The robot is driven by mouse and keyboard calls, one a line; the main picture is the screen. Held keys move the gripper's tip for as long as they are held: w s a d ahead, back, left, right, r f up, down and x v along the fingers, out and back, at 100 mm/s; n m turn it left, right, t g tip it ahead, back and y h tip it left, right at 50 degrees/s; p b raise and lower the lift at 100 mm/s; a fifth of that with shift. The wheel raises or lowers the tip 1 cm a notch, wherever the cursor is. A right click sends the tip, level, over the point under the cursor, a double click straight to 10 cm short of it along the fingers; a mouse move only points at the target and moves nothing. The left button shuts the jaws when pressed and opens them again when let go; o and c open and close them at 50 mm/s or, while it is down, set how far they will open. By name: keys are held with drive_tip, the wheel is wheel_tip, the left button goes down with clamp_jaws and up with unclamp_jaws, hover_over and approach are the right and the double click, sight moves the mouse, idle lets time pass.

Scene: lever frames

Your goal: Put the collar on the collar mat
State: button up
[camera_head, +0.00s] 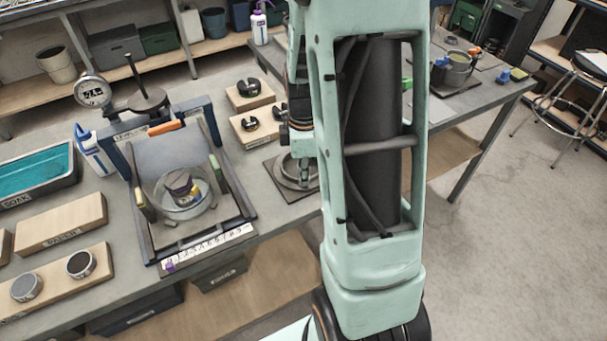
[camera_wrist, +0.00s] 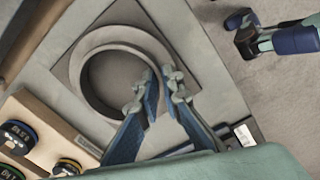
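The collar (camera_wrist: 88,60), a wide grey ring, is over a dark grey square mat (camera_wrist: 105,17) in the wrist view. In the head view the collar (camera_head: 283,175) and mat (camera_head: 273,192) are partly hidden by my arm. My gripper (camera_wrist: 159,88) is at the collar's right side, with one blue finger inside the ring and one outside. The fingers look closed on its wall. The collar looks level and on or very close to the mat; I cannot tell whether its underside touches.
Wooden blocks with dark slotted weights (camera_head: 250,88) stand just behind and left of the mat. A framed stand with a glass bowl (camera_head: 183,205) is to the left. The bench's front edge (camera_head: 285,228) is close, with open floor to the right.

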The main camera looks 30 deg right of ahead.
drive_tip(key=shift+o, duration=1.3)
drive_tip(key=shift+r, duration=0.1)
wheel_tip(320, 180, up, 12)
drive_tip(key=shift+p, duration=0.35)
drive_tip(key=shift+r, duration=0.1)
